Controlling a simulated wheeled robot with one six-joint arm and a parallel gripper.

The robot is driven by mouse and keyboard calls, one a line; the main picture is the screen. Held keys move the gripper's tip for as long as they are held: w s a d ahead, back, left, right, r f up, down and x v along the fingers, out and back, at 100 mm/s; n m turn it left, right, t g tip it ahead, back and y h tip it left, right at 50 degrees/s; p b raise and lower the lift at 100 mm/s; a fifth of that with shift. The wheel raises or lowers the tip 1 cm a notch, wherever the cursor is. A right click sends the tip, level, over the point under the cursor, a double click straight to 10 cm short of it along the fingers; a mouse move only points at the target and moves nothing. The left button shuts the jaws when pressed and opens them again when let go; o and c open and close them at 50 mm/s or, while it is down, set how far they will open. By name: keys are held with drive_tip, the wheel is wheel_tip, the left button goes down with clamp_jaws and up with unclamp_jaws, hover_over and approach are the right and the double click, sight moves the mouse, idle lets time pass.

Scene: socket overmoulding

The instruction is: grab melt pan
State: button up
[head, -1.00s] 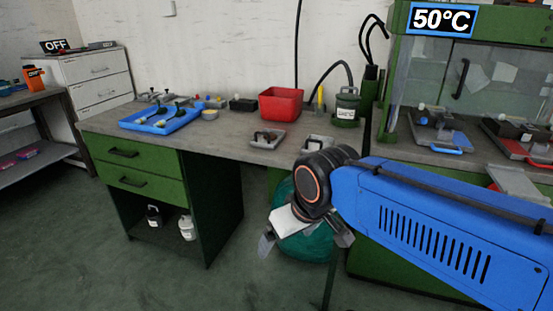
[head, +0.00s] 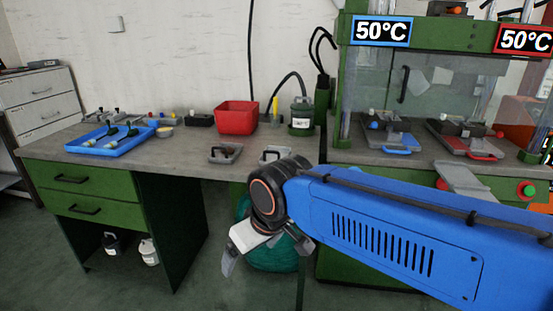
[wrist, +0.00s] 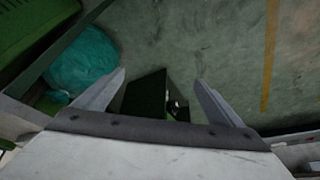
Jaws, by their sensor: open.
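I cannot tell for certain which is the melt pan. My gripper (head: 267,252) is open and empty, hanging in front of the bench and below its top, apart from both pans.
The workbench (head: 110,165) holds a blue tray (head: 108,149) with tools, a red bin (head: 236,118) and a dark green canister (head: 301,117). At right stands a green press with blue-handled (head: 397,150) and red-handled (head: 482,155) plates. A teal bag (head: 270,259) sits under the bench.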

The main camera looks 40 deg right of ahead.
drive_tip(key=shift+o, duration=0.5)
wheel_tip(320, 180, up, 24)
drive_tip(key=r+m+g, duration=0.1)
drive_tip(key=m+g, duration=0.4)
drive_tip(key=m, duration=0.6)
hover_over(275, 158)
drive_tip(key=f, duration=1.2)
drive_tip(key=shift+s+d+f, duration=0.1)
drive_tip(key=shift+s+d, duration=0.15)
drive_tip(key=shift+s, duration=0.1)
drive_tip(key=shift+w+a+f, duration=0.1)
drive_tip(key=shift+a+f, duration=0.05)
drive_tip(key=shift+f, duration=1.2)
drive_tip(key=shift+w+a+f, duration=0.1)
drive_tip(key=shift+a+f, duration=0.05)
drive_tip(key=shift+f, duration=1.15)
drive_tip(key=c, duration=1.2)
